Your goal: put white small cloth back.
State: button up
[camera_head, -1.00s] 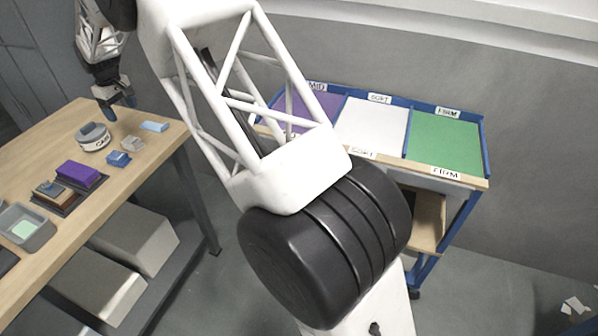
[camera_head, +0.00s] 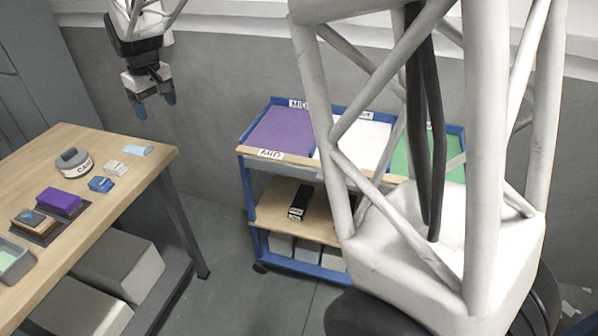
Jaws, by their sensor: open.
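My gripper (camera_head: 154,104) hangs in the air at the upper left of the head view, beyond the table's far edge. Its two blue-tipped fingers point down, stand apart and have nothing visible between them. I cannot pick out a white small cloth with certainty. A flat pale-blue piece (camera_head: 138,150) lies at the table's far right corner, below the gripper in the picture. A small pale grey block (camera_head: 115,168) lies just in front of it. The cart has a white section (camera_head: 356,142) between a purple section (camera_head: 280,135) and a green section (camera_head: 402,160); my arm partly covers the white and green ones.
The wooden table (camera_head: 130,195) also holds a round grey labelled holder (camera_head: 74,162), a blue block (camera_head: 101,184), a purple block (camera_head: 60,201) and a grey tray (camera_head: 12,262). The cart (camera_head: 247,195) has a lower shelf with a black box (camera_head: 299,202). Floor separates table and cart.

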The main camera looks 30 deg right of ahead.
jog(key=s+d+r+m, duration=0.1)
jog(key=s+d+r, duration=0.3)
jog(key=s, duration=0.5)
jog(key=s+d+f+m, duration=0.1)
jog(key=s+d, duration=0.3)
jog(key=s, duration=0.7)
jog(key=s+d+f+m+t, duration=0.1)
jog(key=s+d+f+m, duration=0.1)
jog(key=s, duration=0.9)
jog(key=s+d+f+m, duration=0.1)
jog(key=s+d+f, duration=0.2)
jog(key=s+d, duration=0.3)
jog(key=s, duration=0.5)
jog(key=shift+d+f+m+t, duration=0.15)
jog(key=shift+d+m+t, duration=0.1)
jog(key=shift+m+t, duration=0.05)
